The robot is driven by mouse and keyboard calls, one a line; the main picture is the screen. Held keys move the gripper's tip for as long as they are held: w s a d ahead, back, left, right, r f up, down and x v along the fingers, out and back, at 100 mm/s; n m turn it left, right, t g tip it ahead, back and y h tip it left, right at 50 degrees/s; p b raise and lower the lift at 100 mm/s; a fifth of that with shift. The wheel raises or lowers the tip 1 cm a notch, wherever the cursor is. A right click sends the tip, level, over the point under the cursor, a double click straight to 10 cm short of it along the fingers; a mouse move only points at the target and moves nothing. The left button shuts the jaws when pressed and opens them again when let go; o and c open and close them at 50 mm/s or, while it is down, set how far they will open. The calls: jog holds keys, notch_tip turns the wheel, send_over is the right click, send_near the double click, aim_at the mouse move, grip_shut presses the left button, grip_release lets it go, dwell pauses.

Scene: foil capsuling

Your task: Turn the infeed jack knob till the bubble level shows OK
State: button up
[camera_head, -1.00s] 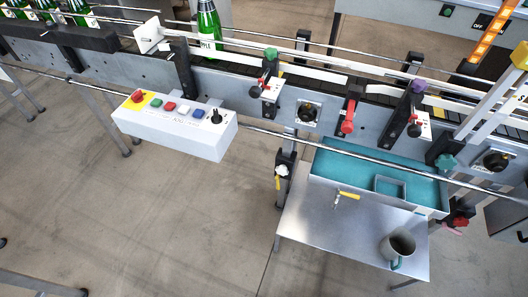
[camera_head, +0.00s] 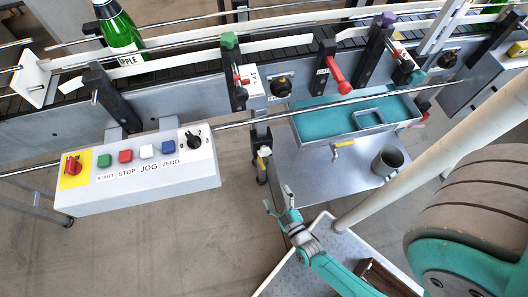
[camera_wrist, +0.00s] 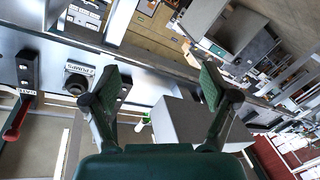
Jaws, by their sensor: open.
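My gripper (camera_head: 278,201) is open and empty, held in the air in front of the conveyor, below and right of the control box. In the wrist view its two green-padded fingers (camera_wrist: 158,88) stand wide apart with nothing between them. A black jack-like block with a yellow part (camera_head: 265,152) sits on the conveyor leg, above and left of the gripper and apart from it in the picture. I cannot tell for certain whether it bears the infeed jack knob. No bubble level or OK mark can be made out in either view.
A control box (camera_head: 145,197) with buttons hangs at left. A teal tray (camera_head: 318,116) and a metal shelf (camera_head: 312,163) with a grey mug (camera_head: 387,161) lie under the conveyor rail (camera_head: 225,125). A green bottle (camera_head: 118,30) stands on the belt. A black knob (camera_head: 282,87) sits on the conveyor side.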

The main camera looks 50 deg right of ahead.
aim_at(265, 154)
jog(key=w+d+f+h, duration=0.1)
jog(key=w+d+f, duration=0.1)
jog(key=w+d, duration=0.2)
jog(key=w+d+f+g+h, duration=0.1)
jog(key=w+d+f, duration=0.1)
jog(key=w+d, duration=0.2)
jog(key=w+d+f+h, duration=0.2)
jog(key=w+d, duration=0.3)
jog(key=w, duration=0.4)
jog(key=shift+w+f+n, duration=0.3)
jog(key=shift+w+f, duration=0.05)
jog(key=shift+f, duration=0.15)
jog(key=c, duration=1.2)
